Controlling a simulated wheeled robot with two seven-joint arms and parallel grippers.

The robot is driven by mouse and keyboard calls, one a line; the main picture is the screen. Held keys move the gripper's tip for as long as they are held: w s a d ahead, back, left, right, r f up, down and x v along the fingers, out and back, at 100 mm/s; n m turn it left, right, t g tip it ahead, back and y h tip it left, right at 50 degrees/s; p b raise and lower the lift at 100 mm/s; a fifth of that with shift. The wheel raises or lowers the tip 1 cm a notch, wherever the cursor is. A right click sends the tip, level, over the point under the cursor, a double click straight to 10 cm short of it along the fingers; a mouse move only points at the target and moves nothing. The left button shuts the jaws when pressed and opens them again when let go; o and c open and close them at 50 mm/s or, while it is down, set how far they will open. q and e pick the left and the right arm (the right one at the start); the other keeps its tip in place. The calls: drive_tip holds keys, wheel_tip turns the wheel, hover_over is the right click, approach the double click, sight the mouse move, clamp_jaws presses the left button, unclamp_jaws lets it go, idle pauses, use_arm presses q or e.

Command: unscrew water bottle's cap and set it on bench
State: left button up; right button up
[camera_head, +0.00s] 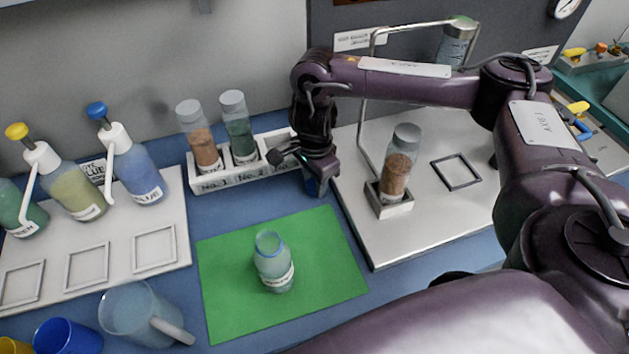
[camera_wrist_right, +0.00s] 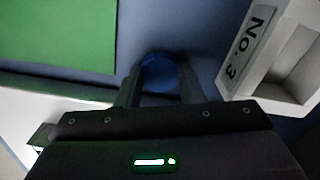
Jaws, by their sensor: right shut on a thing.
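The water bottle (camera_head: 275,268) stands upright on the green mat (camera_head: 225,308). Its mouth is open, with a blue ring at the neck and no cap on it. My right gripper (camera_head: 313,184) points down beyond the mat, low over the blue bench (camera_head: 213,218), and is shut on the blue cap (camera_wrist_right: 158,74). The cap sits between the two fingers in the right wrist view, with blue bench around it. I cannot tell whether the cap touches the bench. My left gripper is out of view.
A white rack (camera_head: 225,180) holding two jars is close left of the right gripper. A metal plate (camera_head: 395,246) with a jar in a holder (camera_head: 392,202) lies to its right. Pump bottles stand on a white tray (camera_head: 118,270) at left, behind a clear jug (camera_head: 137,312).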

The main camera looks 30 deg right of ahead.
sight(314, 183)
drive_tip(key=shift+f, duration=0.15)
drive_tip(key=o, duration=1.1)
drive_tip(key=shift+r, duration=0.4)
drive_tip(key=shift+r+p, duration=1.85)
drive_tip(key=shift+r, duration=4)
